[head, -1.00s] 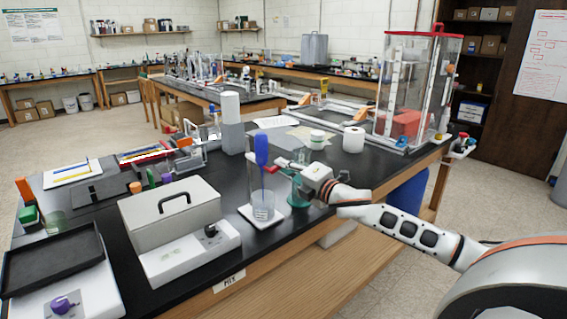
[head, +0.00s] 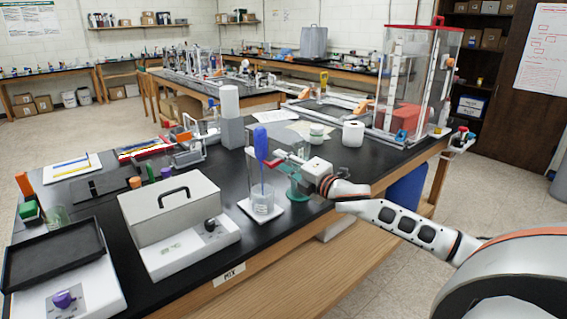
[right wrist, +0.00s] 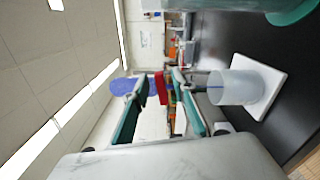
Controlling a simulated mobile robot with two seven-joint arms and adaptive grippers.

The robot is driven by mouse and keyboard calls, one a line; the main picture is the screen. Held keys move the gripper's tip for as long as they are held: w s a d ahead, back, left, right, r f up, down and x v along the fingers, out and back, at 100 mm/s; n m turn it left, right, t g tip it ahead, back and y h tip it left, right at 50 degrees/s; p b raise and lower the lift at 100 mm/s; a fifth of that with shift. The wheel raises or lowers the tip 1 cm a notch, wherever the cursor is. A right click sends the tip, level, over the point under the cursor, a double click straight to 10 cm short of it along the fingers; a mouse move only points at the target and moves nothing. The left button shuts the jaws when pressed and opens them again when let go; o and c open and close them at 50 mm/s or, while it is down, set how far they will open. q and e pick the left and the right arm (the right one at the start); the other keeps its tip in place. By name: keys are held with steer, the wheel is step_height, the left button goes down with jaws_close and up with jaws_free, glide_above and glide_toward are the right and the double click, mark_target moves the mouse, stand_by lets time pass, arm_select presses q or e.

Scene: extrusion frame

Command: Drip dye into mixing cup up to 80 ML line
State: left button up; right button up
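A dropper with a blue bulb (head: 261,143) and a thin stem stands upright over the clear mixing cup (head: 263,202), its stem reaching into the cup. The cup sits on a white square plate (head: 246,206). My right gripper (head: 286,158) is at the dropper's right side. Its teal fingers (right wrist: 159,80) are around a red tab (right wrist: 161,88) on the dropper, and the dropper stays upright there. The bulb shows beyond the left finger in the right wrist view (right wrist: 121,86), where the cup (right wrist: 236,87) is also seen. The cup's markings and liquid level are unreadable. My left gripper is not in view.
A teal-green vessel (head: 298,187) stands close right of the cup under my gripper. A grey-white box with a handle (head: 170,205) stands left of the cup. A grey block with a white cylinder (head: 231,117) stands behind. The table's front edge is close.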

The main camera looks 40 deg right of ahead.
steer(key=shift+s, duration=0.1)
steer(key=shift+s+d+f, duration=0.1)
steer(key=shift+s, duration=0.55)
steer(key=s, duration=1)
steer(key=shift+s+d, duration=0.25)
steer(key=shift+d, duration=0.15)
steer(key=s+a+f+m+g, duration=0.1)
steer(key=s+a+f+m, duration=0.2)
steer(key=f, duration=0.6)
steer(key=s+a+f+m+g, duration=0.2)
steer(key=s+f+m, duration=0.1)
steer(key=f, duration=0.6)
steer(key=s+a+f+m+g, duration=0.1)
steer(key=s+a+f+m, duration=0.25)
steer(key=f, duration=0.55)
steer(key=s+a+f+m+g, duration=0.1)
steer(key=s+a+f+m, duration=0.1)
steer(key=a, duration=0.4)
steer(key=s+a+f+m+g+y, duration=0.1)
steer(key=s+a+f+m, duration=0.2)
steer(key=s+a+f, duration=0.2)
steer(key=s+a+f+m+g, duration=0.1)
steer(key=s+a+f+m, duration=0.1)
steer(key=s+a+f, duration=0.2)
steer(key=a+f, duration=0.2)
steer(key=a, duration=0.2)
steer(key=shift+f+y, duration=0.2)
steer(key=shift+y, duration=0.1)
